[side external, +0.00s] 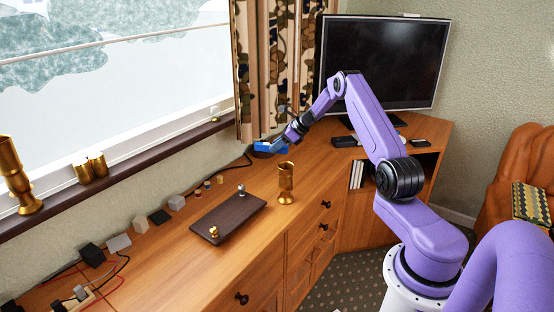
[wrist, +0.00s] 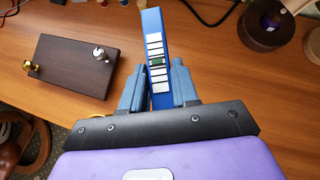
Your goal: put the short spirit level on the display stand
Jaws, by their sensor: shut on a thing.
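The short spirit level (wrist: 155,58) is a blue bar with white marks and a small green window. My gripper (wrist: 160,88) is shut on its near end, one finger on each side, and the bar points away from the wrist. In the side view the blue level (side external: 268,146) is at my gripper (side external: 279,146), near the curtain, and its height over the counter is hard to judge. A round dark piece with a paler top, likely the display stand (wrist: 262,32), is at the upper right of the wrist view, apart from the level.
A dark brown board (side external: 228,219) with two metal knobs lies on the wooden counter, also seen in the wrist view (wrist: 70,66). A brass goblet (side external: 286,184) stands beside it. Small blocks and cables line the wall. A monitor (side external: 384,62) stands behind my arm.

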